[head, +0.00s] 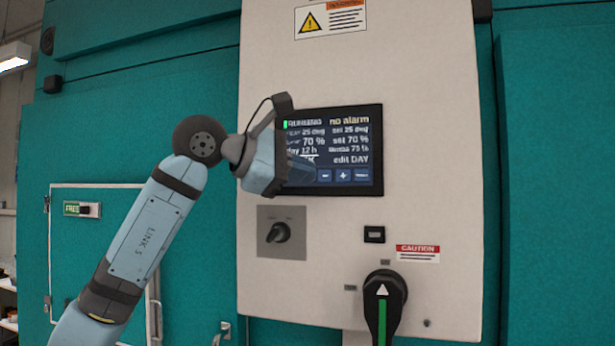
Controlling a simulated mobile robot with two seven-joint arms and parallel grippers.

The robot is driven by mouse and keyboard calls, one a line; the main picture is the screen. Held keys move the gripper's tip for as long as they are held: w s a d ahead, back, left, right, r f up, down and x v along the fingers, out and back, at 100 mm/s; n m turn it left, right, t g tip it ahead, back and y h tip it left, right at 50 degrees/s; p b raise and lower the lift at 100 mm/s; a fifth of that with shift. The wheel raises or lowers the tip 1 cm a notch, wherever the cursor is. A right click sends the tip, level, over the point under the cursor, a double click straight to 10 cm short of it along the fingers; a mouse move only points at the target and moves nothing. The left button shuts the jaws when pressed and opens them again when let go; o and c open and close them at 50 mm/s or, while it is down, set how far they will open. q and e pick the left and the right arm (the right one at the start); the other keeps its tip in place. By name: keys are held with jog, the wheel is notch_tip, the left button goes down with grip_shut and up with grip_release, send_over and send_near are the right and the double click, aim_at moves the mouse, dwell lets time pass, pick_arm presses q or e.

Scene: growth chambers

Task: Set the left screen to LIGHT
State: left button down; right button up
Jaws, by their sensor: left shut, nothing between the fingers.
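The screen (345,150) is a dark display on a pale cabinet front. It reads "no alarm", "set 25 deg", "set 70 %", a "day 12 h" line and "edit DAY". Along its bottom edge are blue buttons: a minus button (325,176), a plus button (343,176) and another button (361,175) at the right. My left gripper (304,174) is shut and empty in front of the screen's lower left part. It hides the lower left corner and part of the left text. I cannot tell whether its tip touches the glass. My right gripper is not in view.
Below the screen are a rotary knob (278,232) on a grey plate, a small black switch (374,234) and a large black handle (385,300) with a green stripe. A small door (95,240) with a "FREE" sign is at left.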

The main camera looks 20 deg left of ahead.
pick_arm(q)
jog(key=shift+s, duration=0.1)
jog(key=shift+s+b, duration=0.3)
jog(key=shift+s, duration=0.3)
jog(key=s+b, duration=0.1)
jog(key=s, duration=0.4)
jog(key=shift+a+b, duration=0.1)
jog(key=shift+b, duration=0.25)
dwell(2.0)
